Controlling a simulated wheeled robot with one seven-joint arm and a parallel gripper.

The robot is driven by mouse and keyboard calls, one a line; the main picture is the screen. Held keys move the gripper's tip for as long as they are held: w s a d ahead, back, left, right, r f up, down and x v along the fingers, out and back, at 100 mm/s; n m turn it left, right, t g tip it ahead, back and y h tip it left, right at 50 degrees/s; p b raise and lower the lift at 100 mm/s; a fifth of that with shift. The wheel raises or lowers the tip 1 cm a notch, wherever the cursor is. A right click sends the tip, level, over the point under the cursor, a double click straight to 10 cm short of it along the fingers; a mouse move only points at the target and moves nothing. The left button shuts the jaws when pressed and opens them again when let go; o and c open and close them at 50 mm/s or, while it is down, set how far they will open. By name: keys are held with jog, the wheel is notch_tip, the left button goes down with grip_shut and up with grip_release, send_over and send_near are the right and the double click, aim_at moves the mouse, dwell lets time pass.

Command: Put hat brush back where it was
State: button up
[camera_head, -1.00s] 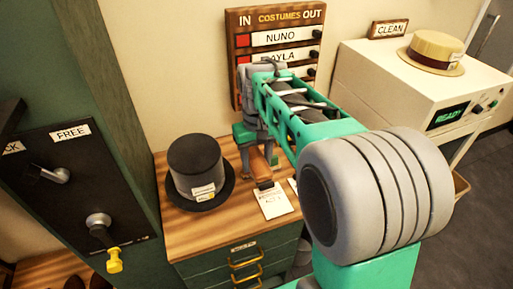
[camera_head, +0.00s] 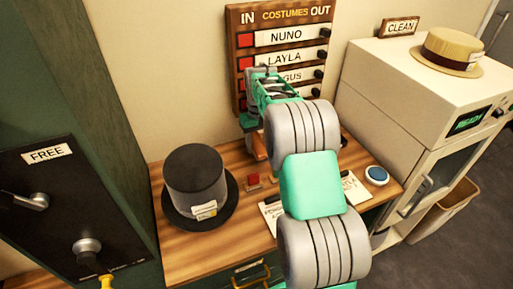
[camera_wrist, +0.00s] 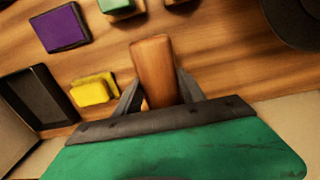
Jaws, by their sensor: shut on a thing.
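The hat brush (camera_wrist: 153,62), a brown wooden block, is between the fingers of my gripper (camera_wrist: 158,92) in the wrist view. My gripper is shut on it. In the head view my gripper (camera_head: 254,138) is over the back of the wooden table, by the wall, and only a sliver of the brush (camera_head: 259,152) shows below it. My arm hides the rest. I cannot tell whether the brush touches the table. Its bristles are hidden.
A dark top hat (camera_head: 195,175) with a tag stands left of my gripper. A small red block (camera_head: 253,180), cards and a blue button (camera_head: 377,175) are on the table (camera_head: 200,250). Purple (camera_wrist: 60,29), green and yellow (camera_wrist: 94,91) pads and a black tray (camera_wrist: 37,96) lie near the brush.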

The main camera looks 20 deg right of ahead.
jog(key=shift+w+f, duration=0.25)
jog(key=shift+f, duration=0.8)
jog(key=shift+w+f, duration=0.2)
jog(key=shift+f, duration=0.8)
jog(key=shift+f, duration=0.1)
jog(key=o, duration=1.3)
